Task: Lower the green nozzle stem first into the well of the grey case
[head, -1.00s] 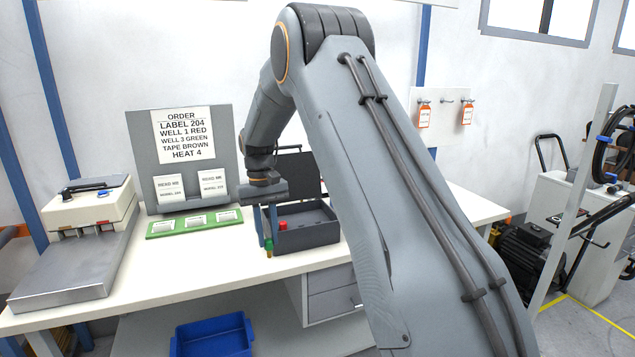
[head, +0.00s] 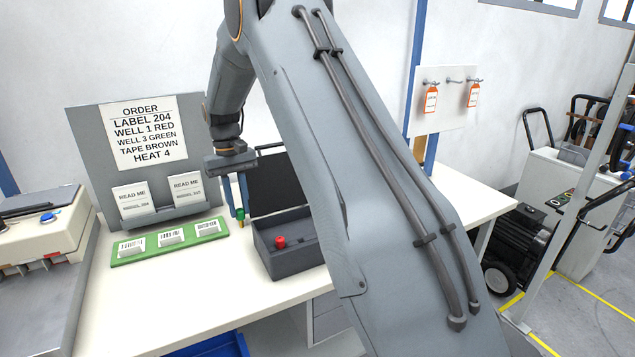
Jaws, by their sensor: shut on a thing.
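The grey case (head: 272,262) stands open on the white bench, its dark lid (head: 275,185) raised at the back. A red nozzle (head: 280,242) stands upright in the left part of the case. My gripper (head: 238,210) points down, just left of the case and above its rim level. It is shut on the green nozzle (head: 240,214), which is upright with its yellowish stem pointing down. The nozzle appears outside the case, not above a well. My arm hides the right part of the case, and the well openings are hard to make out.
An order board (head: 150,135) reading "WELL 3 GREEN" stands behind, with two READ ME cards. A green label tray (head: 130,258) lies to the left of the case. A heat-sealer-like machine (head: 40,235) is at far left. Clear bench (head: 200,285) lies in front.

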